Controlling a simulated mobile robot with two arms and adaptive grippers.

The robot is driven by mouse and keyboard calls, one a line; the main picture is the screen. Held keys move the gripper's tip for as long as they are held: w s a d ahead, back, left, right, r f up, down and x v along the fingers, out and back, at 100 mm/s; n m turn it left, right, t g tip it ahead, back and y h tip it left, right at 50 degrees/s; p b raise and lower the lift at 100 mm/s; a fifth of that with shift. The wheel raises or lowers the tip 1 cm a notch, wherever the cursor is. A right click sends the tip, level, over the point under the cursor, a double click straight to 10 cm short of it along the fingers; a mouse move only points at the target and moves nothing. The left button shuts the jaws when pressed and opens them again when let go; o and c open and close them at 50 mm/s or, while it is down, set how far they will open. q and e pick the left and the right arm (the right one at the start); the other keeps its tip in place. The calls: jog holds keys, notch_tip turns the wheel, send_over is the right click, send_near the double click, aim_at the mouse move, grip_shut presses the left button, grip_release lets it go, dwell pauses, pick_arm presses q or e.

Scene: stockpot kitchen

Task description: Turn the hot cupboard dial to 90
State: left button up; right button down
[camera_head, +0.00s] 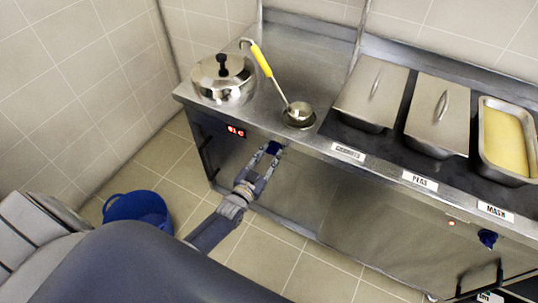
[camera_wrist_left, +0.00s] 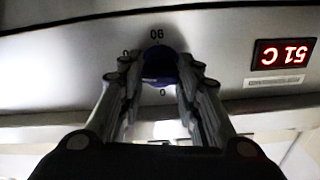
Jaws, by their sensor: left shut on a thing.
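The blue dial (camera_head: 274,147) sits on the steel front of the hot cupboard (camera_head: 300,190), just under the counter edge. My left gripper (camera_head: 267,153) reaches up to it from below left. In the left wrist view the same dial (camera_wrist_left: 160,65) is between the two fingers of my left gripper (camera_wrist_left: 160,78), shut on it. That view is upside down; a "90" mark (camera_wrist_left: 156,33) shows beside the dial. The dial's pointer is hidden. A red display (camera_wrist_left: 283,54) beside it appears to read 51 C. My right gripper is not in view.
A lidded pot (camera_head: 222,85) and a yellow-handled ladle (camera_head: 262,60) are on the counter above. Lidded pans and an open yellow pan (camera_head: 503,135) stand at right. Another blue dial (camera_head: 488,239) is at far right. A blue bucket (camera_head: 138,208) stands on the floor.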

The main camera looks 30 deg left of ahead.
pick_arm(q)
jog(key=shift+m+b, duration=1.6)
jog(key=shift+m, duration=6.4)
jog(key=o, duration=1.1)
jog(key=shift+s, duration=0.1)
jog(key=s, duration=1.2)
jog(key=shift+a, duration=0.2)
